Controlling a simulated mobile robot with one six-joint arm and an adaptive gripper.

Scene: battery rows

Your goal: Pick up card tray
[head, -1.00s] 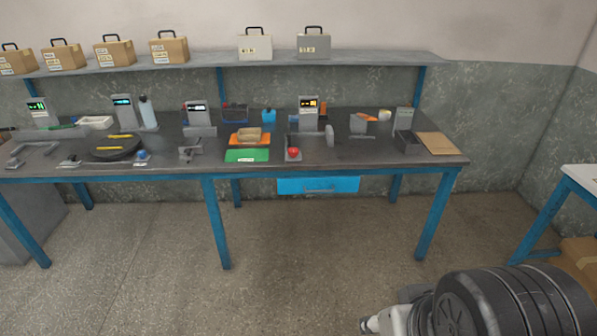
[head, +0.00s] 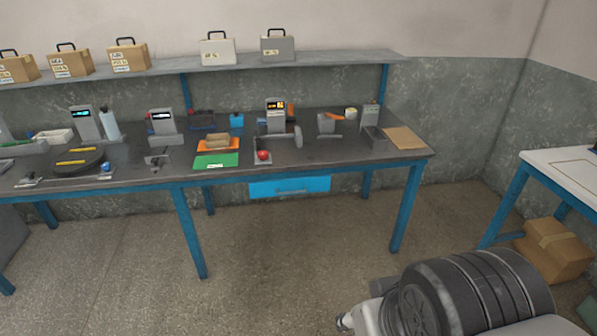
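I cannot tell for sure which item is the card tray. A small tan block or tray (head: 217,140) rests on an orange sheet (head: 205,149) on the long dark bench, behind a green card (head: 216,160). A dark open-topped box (head: 374,139) stands near the bench's right end, and a dark blue bin (head: 203,121) stands at the back. A white tray (head: 54,136) lies at the left. My gripper is not in view; only part of my arm shows at the lower right, well in front of the bench.
The dark bench (head: 330,158) has blue legs and a blue drawer (head: 290,187). Several devices with displays stand on it. A shelf (head: 330,60) above holds cases. A white table (head: 565,170) and a cardboard box (head: 553,248) are at the right. Floor before the bench is open.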

